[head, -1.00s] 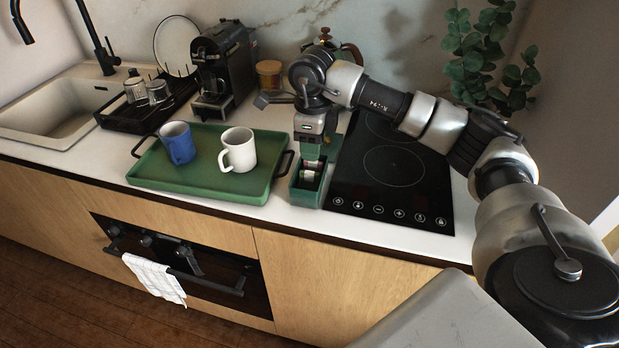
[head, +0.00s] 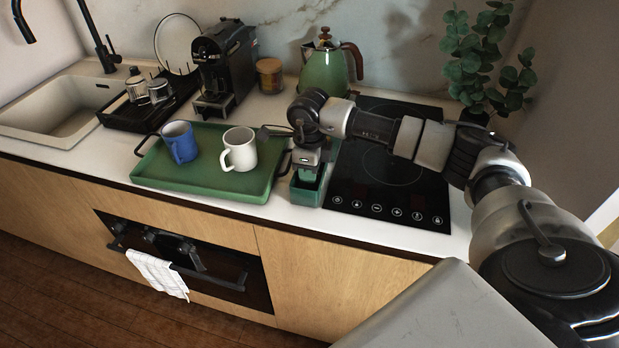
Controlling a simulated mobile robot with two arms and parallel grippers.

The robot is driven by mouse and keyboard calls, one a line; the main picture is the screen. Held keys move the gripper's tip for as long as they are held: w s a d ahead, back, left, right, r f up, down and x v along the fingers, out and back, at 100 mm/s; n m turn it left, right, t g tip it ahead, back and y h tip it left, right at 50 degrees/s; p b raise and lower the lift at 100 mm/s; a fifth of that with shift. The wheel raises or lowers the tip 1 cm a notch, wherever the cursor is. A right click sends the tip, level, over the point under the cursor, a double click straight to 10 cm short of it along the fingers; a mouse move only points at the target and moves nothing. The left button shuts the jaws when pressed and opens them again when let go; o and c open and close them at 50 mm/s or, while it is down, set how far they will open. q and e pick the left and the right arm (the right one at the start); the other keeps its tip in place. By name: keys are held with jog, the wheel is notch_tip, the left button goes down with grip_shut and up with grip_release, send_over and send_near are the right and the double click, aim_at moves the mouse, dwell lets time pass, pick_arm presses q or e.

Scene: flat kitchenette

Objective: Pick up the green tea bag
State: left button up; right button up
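My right gripper (head: 307,176) points down into a small green box (head: 306,197) on the counter, between the green tray and the cooktop. Its fingertips are inside or just over the box, and I cannot see whether they are open or shut. The tea bags in the box are hidden behind the gripper now, so I cannot make out the green tea bag. My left gripper is not in view.
A green tray (head: 213,188) with a blue mug (head: 180,142) and a white mug (head: 239,150) stands left of the box. The black cooktop (head: 392,190) is to the right. A green kettle (head: 325,70) and a coffee machine (head: 224,65) stand behind.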

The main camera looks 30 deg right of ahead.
grip_shut()
jog(key=shift+r, duration=0.15)
